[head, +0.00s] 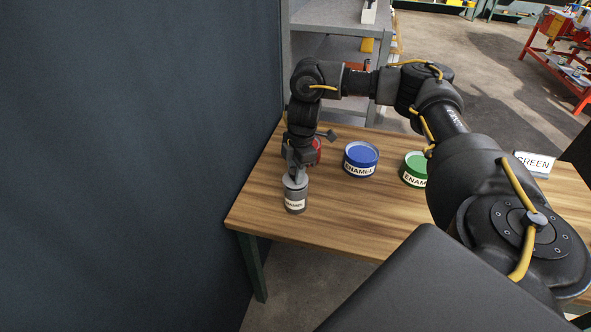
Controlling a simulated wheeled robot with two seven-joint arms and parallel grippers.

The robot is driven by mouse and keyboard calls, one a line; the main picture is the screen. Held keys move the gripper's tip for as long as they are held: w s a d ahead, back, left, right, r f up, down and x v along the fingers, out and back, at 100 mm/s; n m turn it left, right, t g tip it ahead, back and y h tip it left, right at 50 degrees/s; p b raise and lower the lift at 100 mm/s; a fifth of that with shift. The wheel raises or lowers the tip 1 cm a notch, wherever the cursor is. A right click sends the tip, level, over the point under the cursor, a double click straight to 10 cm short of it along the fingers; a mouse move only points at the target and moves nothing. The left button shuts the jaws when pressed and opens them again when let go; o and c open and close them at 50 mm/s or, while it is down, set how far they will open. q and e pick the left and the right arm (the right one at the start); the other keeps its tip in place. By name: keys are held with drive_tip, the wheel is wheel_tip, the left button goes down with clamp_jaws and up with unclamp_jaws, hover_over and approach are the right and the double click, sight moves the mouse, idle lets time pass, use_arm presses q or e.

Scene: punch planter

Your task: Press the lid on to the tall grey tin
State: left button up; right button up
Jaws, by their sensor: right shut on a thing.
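The tall grey tin (295,203) stands upright near the left end of the wooden table, with a white label on its front. My right gripper (297,171) points down directly over it and is shut on the grey lid (295,182). The lid is at the tin's top, and it looks level. I cannot tell whether it is seated or only resting on the rim. The fingers partly hide the lid's top. My left gripper is not in view.
A red tin (317,146) stands just behind my right gripper, partly hidden. A blue tin (360,162) and a green tin (414,171) stand to the right. A dark wall (140,150) borders the table's left. The front wood is clear.

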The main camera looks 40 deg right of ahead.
drive_tip(key=shift+p, duration=0.8)
idle(0.6)
drive_tip(key=shift+f, duration=0.1)
idle(1.0)
drive_tip(key=shift+p, duration=0.65)
idle(0.5)
drive_tip(key=o, duration=1.1)
drive_tip(key=shift+c, duration=0.2)
drive_tip(key=shift+o, duration=0.2)
drive_tip(key=o, duration=0.4)
